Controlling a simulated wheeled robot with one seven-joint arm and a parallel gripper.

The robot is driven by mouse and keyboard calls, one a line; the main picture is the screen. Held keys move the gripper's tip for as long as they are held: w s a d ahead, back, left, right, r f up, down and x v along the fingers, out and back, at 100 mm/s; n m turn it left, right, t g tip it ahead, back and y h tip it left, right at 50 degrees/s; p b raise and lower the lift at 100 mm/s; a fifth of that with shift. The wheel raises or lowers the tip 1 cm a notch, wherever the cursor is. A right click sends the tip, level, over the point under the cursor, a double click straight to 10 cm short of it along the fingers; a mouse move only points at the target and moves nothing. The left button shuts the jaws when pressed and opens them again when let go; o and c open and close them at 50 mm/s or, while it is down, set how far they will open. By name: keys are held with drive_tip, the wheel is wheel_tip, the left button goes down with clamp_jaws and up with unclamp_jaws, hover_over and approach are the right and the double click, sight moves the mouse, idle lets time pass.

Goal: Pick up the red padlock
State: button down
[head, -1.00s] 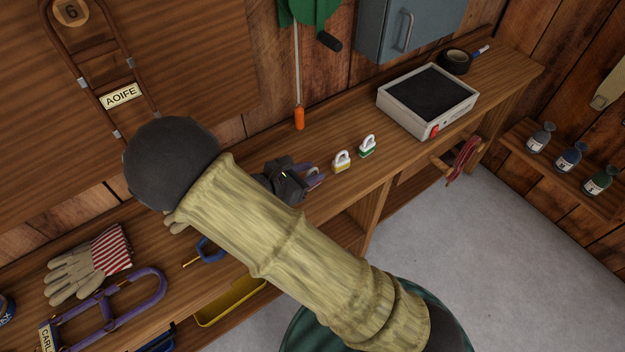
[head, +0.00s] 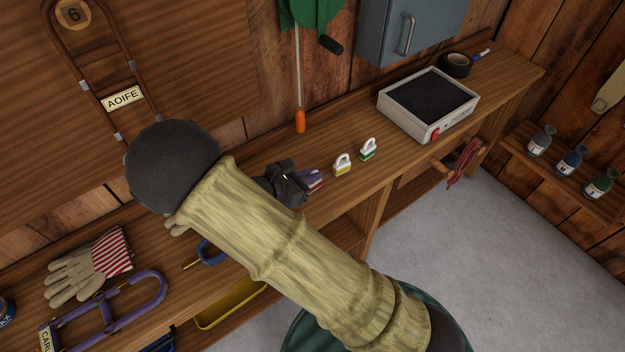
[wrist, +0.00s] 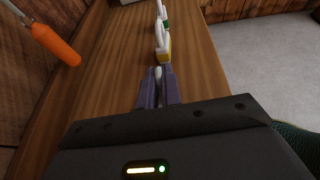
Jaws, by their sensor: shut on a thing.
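My gripper (head: 314,181) is low over the wooden bench, its purple fingers shut on the red padlock (head: 316,187). Only a little red and white of the padlock shows there, and my arm and gripper hide the rest. In the wrist view its pale shackle (wrist: 157,73) shows between the two fingertips (wrist: 158,88), but its body is hidden. I cannot tell whether it touches the bench. A yellow padlock (head: 342,166) and a green padlock (head: 368,149) stand upright beyond my fingers, each with a white shackle.
A grey box with a dark top (head: 428,102) stands farther right on the bench (head: 400,165). An orange-handled tool (head: 300,121) hangs on the wall close behind. Gloves (head: 88,268) and a purple halter (head: 115,305) lie at left.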

drive_tip(key=shift+r, duration=0.15)
wheel_tip(320, 180, up, 10)
drive_tip(key=shift+f+p, duration=0.1)
drive_tip(key=shift+p, duration=0.7)
drive_tip(key=shift+f, duration=0.1)
